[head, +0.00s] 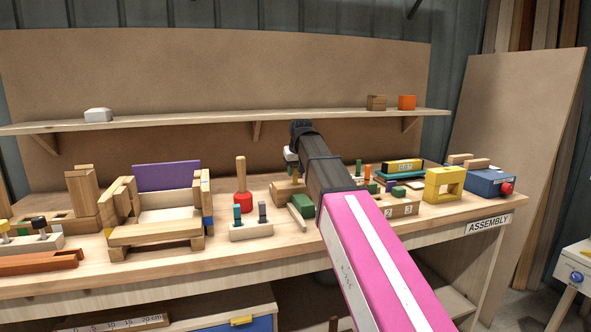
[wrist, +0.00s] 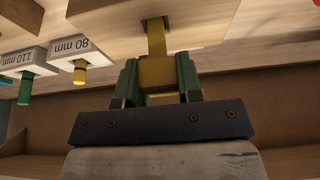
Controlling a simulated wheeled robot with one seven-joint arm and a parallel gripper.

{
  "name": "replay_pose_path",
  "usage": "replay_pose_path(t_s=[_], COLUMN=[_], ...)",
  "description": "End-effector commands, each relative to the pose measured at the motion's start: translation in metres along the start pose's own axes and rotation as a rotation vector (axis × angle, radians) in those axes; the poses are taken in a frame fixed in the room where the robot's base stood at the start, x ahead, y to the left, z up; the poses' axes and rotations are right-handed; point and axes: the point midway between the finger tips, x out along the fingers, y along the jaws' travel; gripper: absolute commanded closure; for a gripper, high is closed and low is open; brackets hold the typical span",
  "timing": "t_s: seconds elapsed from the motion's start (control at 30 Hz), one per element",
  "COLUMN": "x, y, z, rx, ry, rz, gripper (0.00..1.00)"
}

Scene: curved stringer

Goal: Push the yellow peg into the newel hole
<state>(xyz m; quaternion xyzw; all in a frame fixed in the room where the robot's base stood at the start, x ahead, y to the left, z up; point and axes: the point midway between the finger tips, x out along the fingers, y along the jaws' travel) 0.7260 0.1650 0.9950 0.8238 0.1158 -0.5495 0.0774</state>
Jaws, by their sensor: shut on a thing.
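In the wrist view my gripper (wrist: 157,85) has its green fingers closed on the yellow peg (wrist: 157,42). The peg's far end meets a dark square opening in the light wooden newel block (wrist: 110,18). The tip is out of sight there, and its depth cannot be told.
Labelled blocks, 80 mm (wrist: 79,46) and 110 mm (wrist: 22,60), hold other pegs beside the newel. A wooden chair-like assembly (head: 155,235), red-based post (head: 242,200) and yellow frame (head: 444,185) crowd the bench. A shelf (head: 210,121) runs behind.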

Motion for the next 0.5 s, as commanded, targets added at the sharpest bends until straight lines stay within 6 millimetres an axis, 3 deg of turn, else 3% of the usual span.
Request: replay_pose_path(t_s=[0.5], x=[0.0105], y=[0.0], z=[0.0044], rx=[0.0], ry=[0.001], rz=[0.0], gripper=[0.89])
